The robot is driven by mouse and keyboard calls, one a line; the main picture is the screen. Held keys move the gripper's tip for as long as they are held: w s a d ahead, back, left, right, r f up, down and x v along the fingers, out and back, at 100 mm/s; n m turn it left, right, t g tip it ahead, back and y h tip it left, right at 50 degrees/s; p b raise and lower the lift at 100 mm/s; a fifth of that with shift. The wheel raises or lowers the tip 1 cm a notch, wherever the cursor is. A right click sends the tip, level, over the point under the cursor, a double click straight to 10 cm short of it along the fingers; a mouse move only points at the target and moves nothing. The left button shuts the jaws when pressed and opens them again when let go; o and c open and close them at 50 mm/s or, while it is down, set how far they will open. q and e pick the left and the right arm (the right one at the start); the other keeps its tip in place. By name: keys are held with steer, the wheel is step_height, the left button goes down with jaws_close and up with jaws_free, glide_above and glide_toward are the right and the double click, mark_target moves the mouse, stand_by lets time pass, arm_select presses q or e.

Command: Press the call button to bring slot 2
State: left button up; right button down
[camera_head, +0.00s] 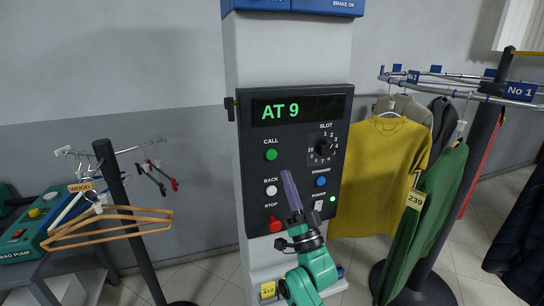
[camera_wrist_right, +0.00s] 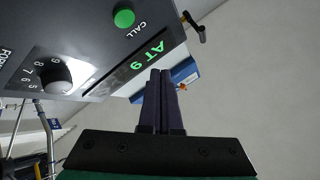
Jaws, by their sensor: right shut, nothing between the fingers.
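The dark control panel (camera_head: 250,185) on the pillar has a display (camera_head: 290,109) reading "AT 9". The green CALL button (camera_head: 271,155) is at its upper left; it also shows in the right wrist view (camera_wrist_right: 124,17). My left gripper is not in view.
The white BACK button (camera_head: 271,190), red STOP button (camera_head: 274,224) and blue FORWARD button (camera_head: 321,182) are on the panel near my fingers. A rail with a yellow sweater (camera_head: 378,175) and green garment (camera_head: 432,215) stands right. A stand with wooden hangers (camera_head: 110,222) stands left.

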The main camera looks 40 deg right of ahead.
mark_target(272, 154)
steer(key=shift+s+r, duration=0.1)
steer(key=w+d+b, duration=0.3)
steer(key=w, duration=0.5)
steer(key=shift+w+h, duration=0.25)
steer(key=shift+h, duration=0.05)
steer(key=shift+w+b, duration=0.1)
steer(key=shift+b, duration=0.2)
stand_by(1.7)
steer(key=shift+w+d, duration=0.1)
steer(key=shift+w, duration=0.2)
